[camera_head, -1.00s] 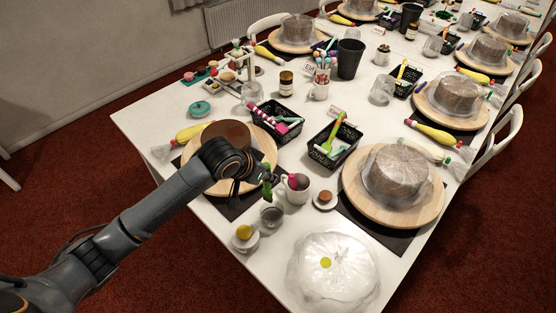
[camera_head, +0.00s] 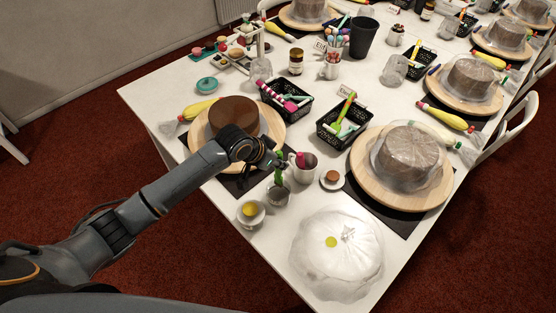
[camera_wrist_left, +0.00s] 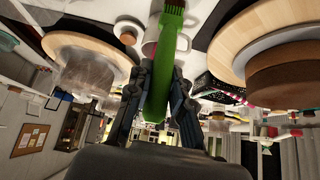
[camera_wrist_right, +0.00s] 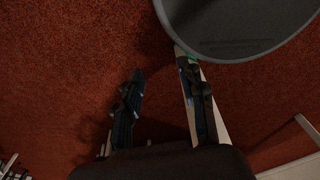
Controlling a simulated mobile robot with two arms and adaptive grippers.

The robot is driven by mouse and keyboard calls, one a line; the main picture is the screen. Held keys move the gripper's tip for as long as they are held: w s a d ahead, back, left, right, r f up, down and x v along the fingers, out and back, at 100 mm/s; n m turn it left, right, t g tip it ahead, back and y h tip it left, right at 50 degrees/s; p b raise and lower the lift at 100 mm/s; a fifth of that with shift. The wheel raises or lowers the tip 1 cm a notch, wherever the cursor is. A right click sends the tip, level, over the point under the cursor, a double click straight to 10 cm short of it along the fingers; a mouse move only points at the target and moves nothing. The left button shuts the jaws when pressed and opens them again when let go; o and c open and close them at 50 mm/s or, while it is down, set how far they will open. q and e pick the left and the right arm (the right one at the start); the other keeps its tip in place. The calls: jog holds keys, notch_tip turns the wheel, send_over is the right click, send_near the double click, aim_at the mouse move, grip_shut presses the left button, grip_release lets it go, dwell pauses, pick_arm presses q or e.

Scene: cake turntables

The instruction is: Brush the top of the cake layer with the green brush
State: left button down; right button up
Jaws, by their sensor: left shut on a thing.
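The brown cake layer (camera_head: 235,112) sits on a wooden turntable (camera_head: 273,128) at the table's near left, partly behind my left arm. It also shows at the right of the left wrist view (camera_wrist_left: 290,82). My left gripper (camera_head: 268,160) is shut on the green brush (camera_head: 279,170), beside the turntable. In the left wrist view the brush (camera_wrist_left: 158,95) stands between the fingers, bristles outward. In the head view its lower end is at a small glass (camera_head: 278,196); I cannot tell whether it is inside. My right gripper (camera_wrist_right: 160,72) is open and empty above the red floor.
A white mug (camera_head: 303,168) stands right of the brush. A cup with something yellow (camera_head: 250,212) and a wrapped white bundle (camera_head: 338,255) are nearer. Black baskets (camera_head: 343,131) stand behind. A wrapped cake (camera_head: 407,150) is on the right turntable.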

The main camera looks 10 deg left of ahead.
aim_at(276, 174)
pick_arm(q)
notch_tip(276, 174, down, 2)
jog(key=shift+b, duration=0.75)
jog(key=shift+f+b, duration=1.3)
jog(key=shift+f, duration=1.35)
jog(key=shift+r, duration=0.15)
notch_tip(276, 174, up, 6)
jog(key=p, duration=0.6)
jog(key=shift+f, duration=0.25)
jog(key=shift+r+p, duration=0.5)
jog(key=shift+p, duration=0.1)
